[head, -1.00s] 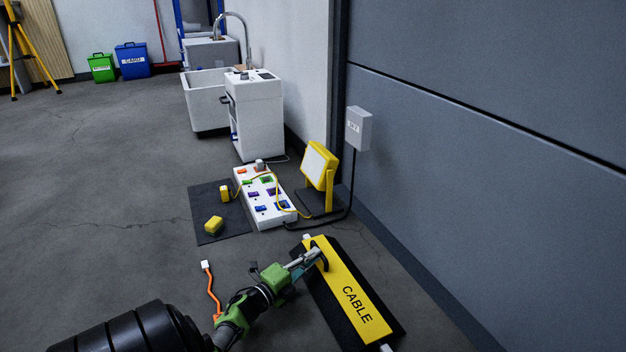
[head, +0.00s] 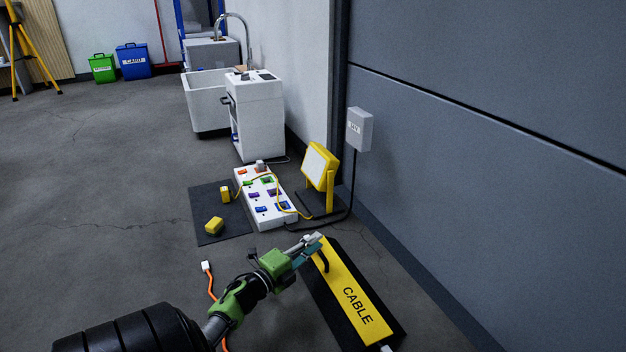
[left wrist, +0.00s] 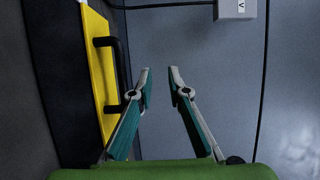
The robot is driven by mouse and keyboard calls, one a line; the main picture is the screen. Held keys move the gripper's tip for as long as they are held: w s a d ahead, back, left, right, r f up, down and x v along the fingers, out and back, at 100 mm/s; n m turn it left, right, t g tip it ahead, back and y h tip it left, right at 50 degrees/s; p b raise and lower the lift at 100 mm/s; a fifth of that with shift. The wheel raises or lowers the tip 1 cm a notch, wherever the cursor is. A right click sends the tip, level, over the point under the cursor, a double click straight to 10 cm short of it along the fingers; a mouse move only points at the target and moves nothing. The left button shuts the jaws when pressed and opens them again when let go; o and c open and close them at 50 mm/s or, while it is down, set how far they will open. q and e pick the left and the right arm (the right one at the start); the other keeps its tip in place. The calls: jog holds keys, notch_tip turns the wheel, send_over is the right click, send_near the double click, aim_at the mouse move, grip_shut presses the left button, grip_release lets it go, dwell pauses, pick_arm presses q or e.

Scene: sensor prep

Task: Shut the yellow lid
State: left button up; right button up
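My left gripper (head: 317,241) is just above the far end of the lid. In the left wrist view its two fingers (left wrist: 160,80) stand apart with nothing between them, to the right of the handle. My right gripper is not in view.
A white socket strip (head: 266,199) with coloured plugs and a yellow work lamp (head: 319,166) stand beyond the lid. A grey wall (head: 480,160) runs along the right. An orange cable (head: 210,283) lies left of my arm. Open floor (head: 100,180) extends left.

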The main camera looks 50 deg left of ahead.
pick_arm(q)
jog(key=shift+r, duration=2.15)
